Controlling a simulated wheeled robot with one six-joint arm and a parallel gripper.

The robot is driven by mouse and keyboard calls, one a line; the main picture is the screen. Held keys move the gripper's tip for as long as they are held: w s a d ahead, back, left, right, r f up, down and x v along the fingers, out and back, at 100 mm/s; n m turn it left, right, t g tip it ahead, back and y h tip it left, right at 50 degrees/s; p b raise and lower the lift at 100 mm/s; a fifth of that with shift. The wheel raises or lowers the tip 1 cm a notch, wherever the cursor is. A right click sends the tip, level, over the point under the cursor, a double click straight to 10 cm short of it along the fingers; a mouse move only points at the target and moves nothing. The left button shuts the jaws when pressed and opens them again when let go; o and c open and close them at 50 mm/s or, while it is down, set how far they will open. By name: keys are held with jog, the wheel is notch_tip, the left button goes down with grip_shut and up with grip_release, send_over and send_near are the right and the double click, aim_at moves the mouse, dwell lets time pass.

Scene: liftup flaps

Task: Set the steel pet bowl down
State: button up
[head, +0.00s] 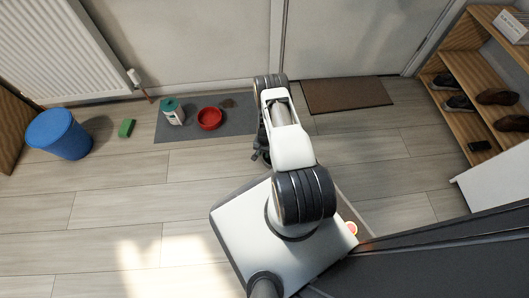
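My gripper (261,154) shows only as a small dark shape at the left of my arm, low near the right edge of the grey mat (190,130). My arm covers most of it, so I cannot tell whether its fingers are open or shut, or whether they hold anything. I cannot make out a steel pet bowl; if it is at the gripper, the arm hides it. A red bowl (209,119) sits upright on the mat, to the left of my gripper and apart from it.
A white and teal container (172,112) and a dark brown patch (228,103) are on the mat. A green block (126,128) and blue bin (59,134) are at left. A brown doormat (346,95) and shoe shelf (470,70) are at right. The front left floor is clear.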

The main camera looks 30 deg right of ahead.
jog(key=shift+r, duration=0.15)
jog(key=w+a+r+n+t+p, duration=0.1)
jog(key=w+a+r+p, duration=0.1)
jog(key=r, duration=1.1)
jog(key=w+a+r+n+p, duration=0.1)
jog(key=w+r+n, duration=0.1)
jog(key=r, duration=1.2)
jog(key=w+a+r+n+t+p, duration=0.1)
jog(key=w+a+r+p, duration=0.1)
jog(key=r, duration=1.1)
jog(key=s+a+r+n+t, duration=0.1)
jog(key=s+a+r, duration=0.3)
jog(key=s+r, duration=0.4)
jog(key=s+a+r+n+h, duration=0.1)
jog(key=s+a+r+n, duration=0.2)
jog(key=s+r, duration=0.6)
jog(key=shift+a+r+n+t, duration=0.35)
jog(key=shift+r+n+t, duration=0.05)
jog(key=shift+r+n, duration=0.45)
jog(key=shift+r, duration=0.1)
